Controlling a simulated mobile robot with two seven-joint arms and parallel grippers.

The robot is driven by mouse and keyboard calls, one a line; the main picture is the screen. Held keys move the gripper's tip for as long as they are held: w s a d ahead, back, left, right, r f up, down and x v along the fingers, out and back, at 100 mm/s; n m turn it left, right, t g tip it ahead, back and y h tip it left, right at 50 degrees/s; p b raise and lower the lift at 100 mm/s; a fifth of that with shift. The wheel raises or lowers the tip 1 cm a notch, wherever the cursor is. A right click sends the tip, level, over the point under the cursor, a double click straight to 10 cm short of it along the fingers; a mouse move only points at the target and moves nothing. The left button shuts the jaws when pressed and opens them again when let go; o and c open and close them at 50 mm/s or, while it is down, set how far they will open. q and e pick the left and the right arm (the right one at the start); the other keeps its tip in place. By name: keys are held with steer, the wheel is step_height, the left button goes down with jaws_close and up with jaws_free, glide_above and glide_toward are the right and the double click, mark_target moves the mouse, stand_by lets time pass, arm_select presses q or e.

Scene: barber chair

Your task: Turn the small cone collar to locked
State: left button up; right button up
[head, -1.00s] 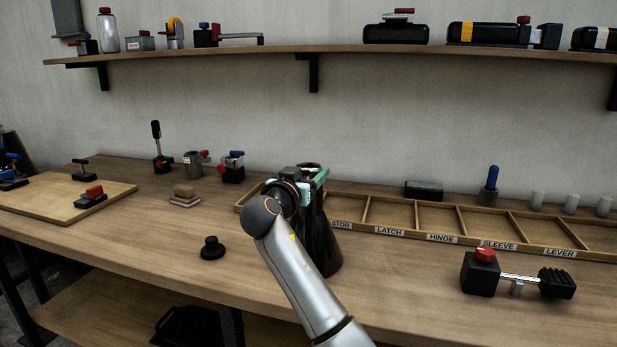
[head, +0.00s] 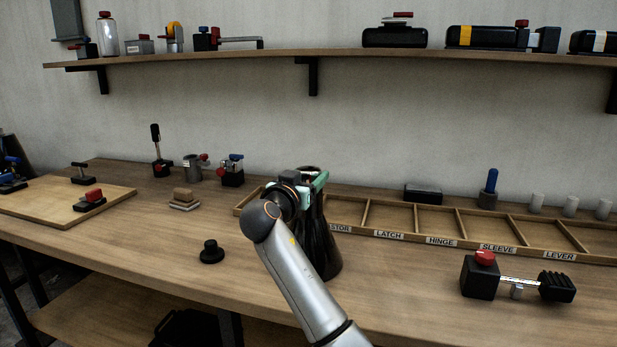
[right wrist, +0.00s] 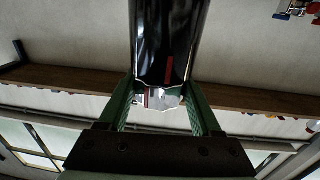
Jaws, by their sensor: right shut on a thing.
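A black cone (head: 325,250) stands on the workbench in the middle of the head view, partly hidden behind my right arm. My right gripper (head: 316,186) is at the cone's top, its green fingers on the upper end. In the right wrist view the dark, glossy cone (right wrist: 172,35) comes down between the fingers of my right gripper (right wrist: 162,88). They are shut on its end, which I take for the small collar (right wrist: 158,72). A short red mark and a pale, shiny piece show there. Whether the collar is at locked cannot be told. My left gripper is not in view.
A divided wooden tray (head: 400,217) with labels lies behind and right of the cone. A black round knob (head: 211,251) stands to the left. A black block device with a red knob (head: 482,277) is at right. A shelf (head: 330,52) runs above.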

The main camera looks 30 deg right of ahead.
steer(key=o, duration=1.4)
steer(key=v, duration=1.2)
steer(key=shift+s+a, duration=0.1)
steer(key=shift+a, duration=0.15)
